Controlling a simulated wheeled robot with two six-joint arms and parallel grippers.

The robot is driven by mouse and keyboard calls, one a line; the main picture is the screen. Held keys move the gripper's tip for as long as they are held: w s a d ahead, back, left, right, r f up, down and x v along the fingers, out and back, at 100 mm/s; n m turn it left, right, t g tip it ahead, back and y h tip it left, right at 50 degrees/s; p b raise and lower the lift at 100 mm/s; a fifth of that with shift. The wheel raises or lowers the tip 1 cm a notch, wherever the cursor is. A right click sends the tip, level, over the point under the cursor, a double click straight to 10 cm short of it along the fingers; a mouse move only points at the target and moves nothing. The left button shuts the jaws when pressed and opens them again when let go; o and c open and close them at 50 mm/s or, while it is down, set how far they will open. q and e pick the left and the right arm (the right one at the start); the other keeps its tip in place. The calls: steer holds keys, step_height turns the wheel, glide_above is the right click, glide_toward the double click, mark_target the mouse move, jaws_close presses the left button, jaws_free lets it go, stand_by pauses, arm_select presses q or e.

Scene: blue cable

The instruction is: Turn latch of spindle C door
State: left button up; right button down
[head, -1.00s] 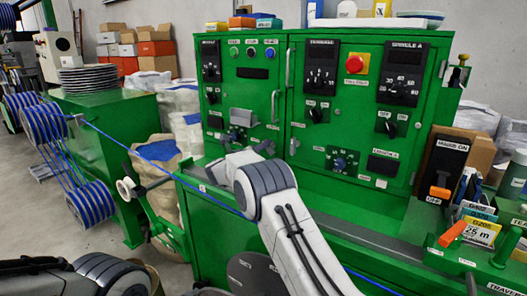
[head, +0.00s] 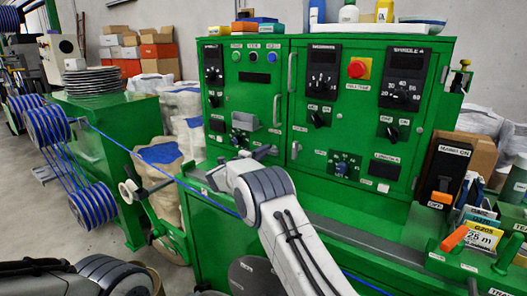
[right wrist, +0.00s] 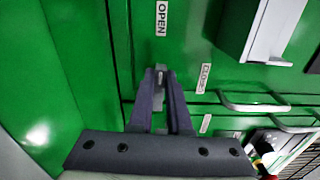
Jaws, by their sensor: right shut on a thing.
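In the right wrist view, my right gripper (right wrist: 160,80) is shut on a small grey latch (right wrist: 162,98) on a green panel. An "OPEN" label (right wrist: 162,18) is ahead of the fingertips and a "CLOSE" label (right wrist: 205,78) lies to their right. The fingers hide much of the latch. In the head view, my right gripper (head: 264,152) is at the lower left part of the green cabinet (head: 258,105), and my wrist and forearm partly cover it. I cannot read which door is spindle C. My left gripper is not in view; only part of its arm shows at lower left.
Metal handles (right wrist: 255,103) stand out near the latch in the wrist view. In the head view, a blue cable (head: 165,172) runs from reels (head: 48,125) behind my right arm. Knobs and a red button (head: 357,69) are on the cabinet front. A green ledge lies below.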

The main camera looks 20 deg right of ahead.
steer(key=shift+d+f+n, duration=0.15)
steer(key=shift+n, duration=0.25)
steer(key=c, duration=0.9)
jaws_free()
steer(key=shift+s, duration=0.1)
steer(key=shift+o, duration=0.2)
steer(key=b+v, duration=0.2)
steer(key=v, duration=0.8)
steer(key=shift+a+b, duration=0.25)
steer(key=shift+b, duration=0.05)
steer(key=shift+s, duration=0.1)
